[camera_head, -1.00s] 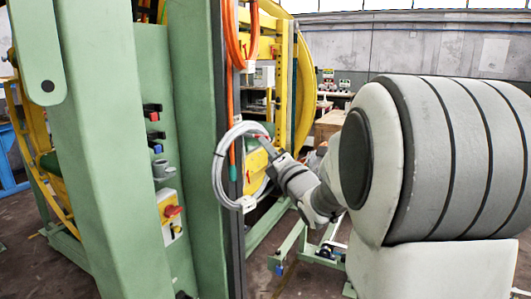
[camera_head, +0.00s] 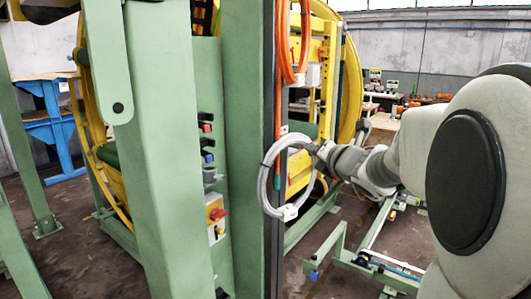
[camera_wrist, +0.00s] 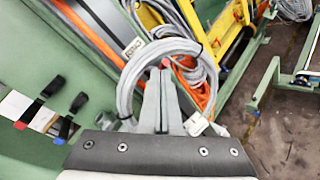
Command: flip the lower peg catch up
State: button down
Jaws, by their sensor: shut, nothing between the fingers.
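Two black peg catches sit one above the other on the green machine post. The upper one has a red part (camera_head: 206,127); the lower one has a blue part (camera_head: 208,157). In the wrist view the red-marked catch (camera_wrist: 50,88) and the blue-marked catch (camera_wrist: 77,103) are at the left. I cannot tell how far the lower one is tilted. My gripper (camera_wrist: 160,72) is shut and empty, right of both catches and apart from them. Its fingers overlap the grey cable coil (camera_wrist: 128,85) in view; contact is unclear. In the head view the coil (camera_head: 266,182) partly hides the fingertips.
Below the catches are a grey fitting (camera_head: 212,175) and a yellow switch box with a red knob (camera_head: 217,214). An orange cable (camera_head: 278,100) hangs along the dark post edge. A green floor frame (camera_head: 345,258) stands lower right.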

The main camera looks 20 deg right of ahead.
jog(key=r+n+g+p, duration=0.1)
jog(key=p, duration=0.2)
jog(key=r+g+p, duration=0.1)
jog(key=p, duration=0.3)
jog(key=shift+w+a+n+g+h, duration=0.2)
jog(key=shift+w+n+g+h, duration=0.1)
jog(key=shift+n+g, duration=0.1)
jog(key=shift+w+a+r+n+g+h+p, duration=0.15)
jog(key=shift+g+p, duration=0.25)
jog(key=shift+p, duration=0.55)
jog(key=shift+w+a+r+n+g+h+p, duration=0.15)
jog(key=shift+n+g+p, duration=0.2)
jog(key=shift+p, duration=0.6)
jog(key=shift+w+a+r+p, duration=0.1)
jog(key=shift+w+p, duration=0.1)
jog(key=shift+p, duration=0.75)
jog(key=shift+r+p, duration=0.8)
jog(key=shift+s+a+f, duration=0.1)
